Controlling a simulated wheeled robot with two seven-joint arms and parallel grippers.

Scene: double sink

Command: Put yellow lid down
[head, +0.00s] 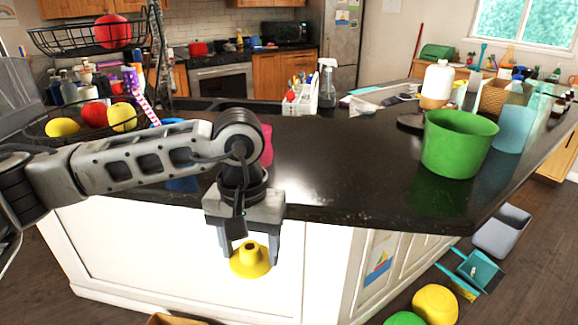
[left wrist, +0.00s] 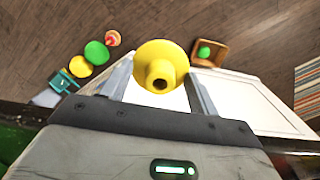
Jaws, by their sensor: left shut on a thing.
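The yellow lid (head: 250,262) is a round disc with a raised hollow knob. My left gripper (head: 247,250) is shut on it and holds it in the air in front of the white island side, below the counter edge. In the left wrist view the lid (left wrist: 160,68) sits between the two fingers of my left gripper (left wrist: 158,82), with its knob toward the camera. My right gripper is in neither view.
The dark countertop (head: 330,165) holds a green bucket (head: 457,145), a blue cup (head: 513,128) and a fruit rack at left. On the floor are yellow (head: 436,304) and green (head: 404,319) round things, a dustpan (head: 478,270), a grey bin (head: 501,230) and a cardboard box (left wrist: 209,52).

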